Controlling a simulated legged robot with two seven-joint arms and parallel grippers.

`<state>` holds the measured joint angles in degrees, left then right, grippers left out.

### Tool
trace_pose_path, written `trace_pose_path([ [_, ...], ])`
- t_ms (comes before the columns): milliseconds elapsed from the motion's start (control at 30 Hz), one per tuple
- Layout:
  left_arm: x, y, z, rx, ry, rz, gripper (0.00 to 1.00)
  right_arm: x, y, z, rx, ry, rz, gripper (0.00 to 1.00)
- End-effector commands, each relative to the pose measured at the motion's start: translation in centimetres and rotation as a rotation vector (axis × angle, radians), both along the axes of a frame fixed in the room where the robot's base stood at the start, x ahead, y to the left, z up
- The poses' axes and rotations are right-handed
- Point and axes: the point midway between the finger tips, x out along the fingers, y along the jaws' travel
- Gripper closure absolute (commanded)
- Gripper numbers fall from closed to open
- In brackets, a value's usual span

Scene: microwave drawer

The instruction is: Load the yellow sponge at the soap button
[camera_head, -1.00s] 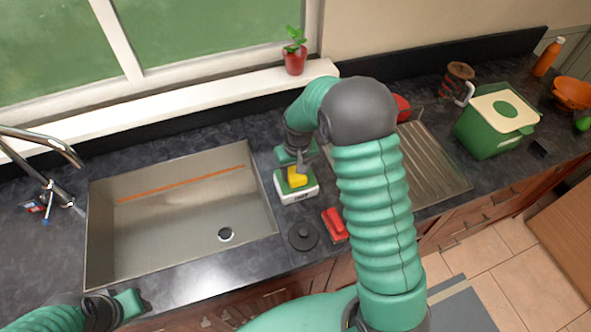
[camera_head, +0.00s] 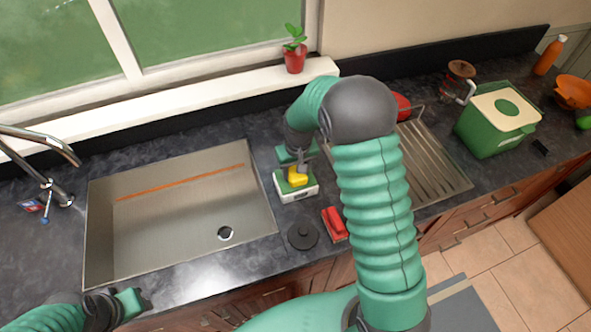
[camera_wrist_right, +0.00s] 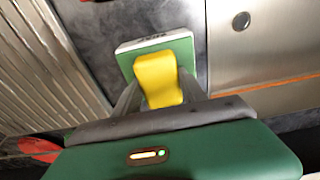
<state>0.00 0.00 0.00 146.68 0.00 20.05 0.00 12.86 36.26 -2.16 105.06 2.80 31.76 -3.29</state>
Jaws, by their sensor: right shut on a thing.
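The yellow sponge (camera_head: 298,177) is in my right gripper (camera_head: 301,169), at the green and white soap button box (camera_head: 297,190) to the right of the sink. In the right wrist view the sponge (camera_wrist_right: 157,79) sits between the grey fingers, its far end over the green top of the soap box (camera_wrist_right: 180,50). I cannot tell how firmly the sponge presses on the top. My left gripper (camera_head: 140,303) is at the lower left in front of the sink, away from the sponge; its fingers are too small to read.
The sink (camera_head: 180,215) is left of the soap box. A red item (camera_head: 335,224) and a black round lid (camera_head: 303,236) lie in front of it. A metal drainer (camera_head: 432,165) and a green bin (camera_head: 490,130) are to the right. My right arm hides part of the counter.

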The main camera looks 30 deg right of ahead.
Motion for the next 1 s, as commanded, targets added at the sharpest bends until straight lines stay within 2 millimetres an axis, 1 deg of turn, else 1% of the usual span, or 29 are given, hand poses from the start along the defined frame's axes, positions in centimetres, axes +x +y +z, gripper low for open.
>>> trace_pose_path([
  [133,0.0,0.0,0.9,0.000,0.000,0.000,0.64,0.0,0.1,0.9,0.001,0.001,0.000,0.83],
  [733,0.0,0.0,5.7,0.000,0.000,0.000,0.64,0.0,0.0,6.8,0.000,0.000,0.000,0.83],
  [833,0.0,0.0,6.0,0.000,0.000,0.000,0.64,0.0,0.0,7.2,0.000,0.000,0.000,0.83],
  [1000,0.0,0.0,5.8,0.000,0.000,0.000,0.64,0.0,0.0,7.0,0.000,0.000,0.000,0.83],
])
